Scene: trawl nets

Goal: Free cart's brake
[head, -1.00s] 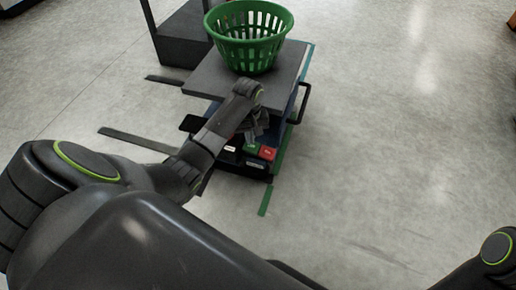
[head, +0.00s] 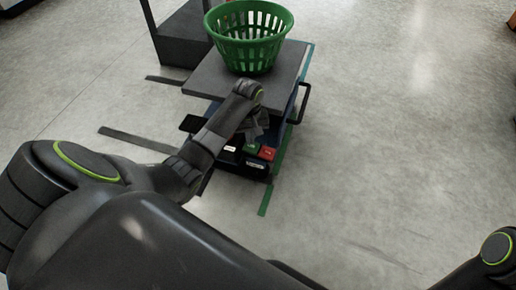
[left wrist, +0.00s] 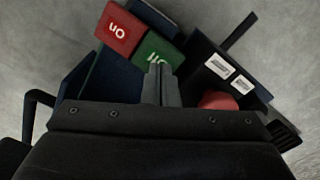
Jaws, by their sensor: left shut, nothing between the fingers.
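The cart (head: 205,84) has a dark grey flat top and a low front end facing me. On that front end are a green pedal (head: 252,148) and, to its right, a red pedal (head: 267,153). In the left wrist view the red pedal (left wrist: 118,30) reads "On", and the green pedal (left wrist: 152,46) beside it has lettering partly hidden by my fingers. My left gripper (left wrist: 161,72) is shut and empty, its tips over the green pedal's near edge. I cannot tell whether they touch it. My right gripper is out of view.
A green slatted basket (head: 250,50) stands on the cart top. A black side handle (head: 304,102) sticks out at right. A red round part (left wrist: 218,101) shows near white labels. Green tape (head: 265,200) and dark strips (head: 135,140) mark the floor. Floor at right is clear.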

